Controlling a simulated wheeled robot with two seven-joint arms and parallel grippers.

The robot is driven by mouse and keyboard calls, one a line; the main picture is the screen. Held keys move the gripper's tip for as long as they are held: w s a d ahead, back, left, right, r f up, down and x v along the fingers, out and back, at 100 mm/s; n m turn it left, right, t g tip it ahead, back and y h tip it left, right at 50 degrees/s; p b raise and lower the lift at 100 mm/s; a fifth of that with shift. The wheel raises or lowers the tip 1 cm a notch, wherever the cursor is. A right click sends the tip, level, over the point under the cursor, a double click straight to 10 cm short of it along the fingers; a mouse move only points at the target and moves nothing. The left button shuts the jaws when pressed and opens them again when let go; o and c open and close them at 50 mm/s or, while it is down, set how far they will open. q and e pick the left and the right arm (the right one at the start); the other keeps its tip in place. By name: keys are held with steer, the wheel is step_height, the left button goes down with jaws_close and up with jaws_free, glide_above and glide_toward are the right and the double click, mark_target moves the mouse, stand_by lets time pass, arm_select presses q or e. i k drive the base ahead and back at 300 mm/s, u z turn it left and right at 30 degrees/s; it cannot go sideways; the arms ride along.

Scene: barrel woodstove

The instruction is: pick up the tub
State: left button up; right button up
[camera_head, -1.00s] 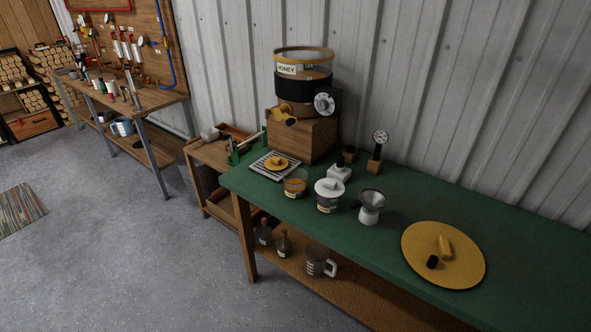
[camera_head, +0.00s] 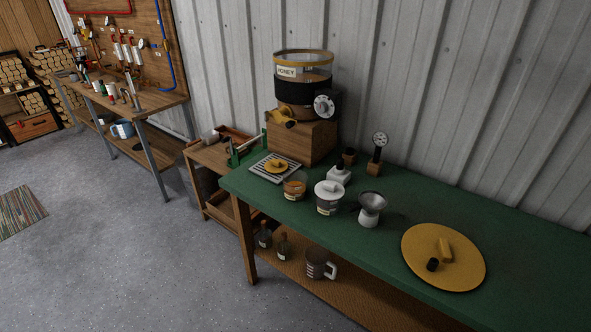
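A small tub with a white lid and a label (camera_head: 329,200) stands upright on the green-topped table (camera_head: 520,250). A shorter amber-brown tub or jar (camera_head: 295,189) stands just left of it, close by. I cannot tell for sure which of the two is the tub meant. A grey funnel-like cup on a white base (camera_head: 370,210) stands to the right of the lidded tub. Neither of my grippers shows in the head view.
A honey tank (camera_head: 303,85) stands on a wooden block (camera_head: 308,140) at the back. A slatted tray (camera_head: 268,172) lies before it. A round yellow lid (camera_head: 460,270) lies at the right. A dial gauge (camera_head: 379,143) stands behind. The lower shelf holds a measuring jug (camera_head: 316,264).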

mark_target(294, 182)
steer(key=u, duration=2.45)
steer(key=i, duration=1.6)
steer(key=z, duration=2.45)
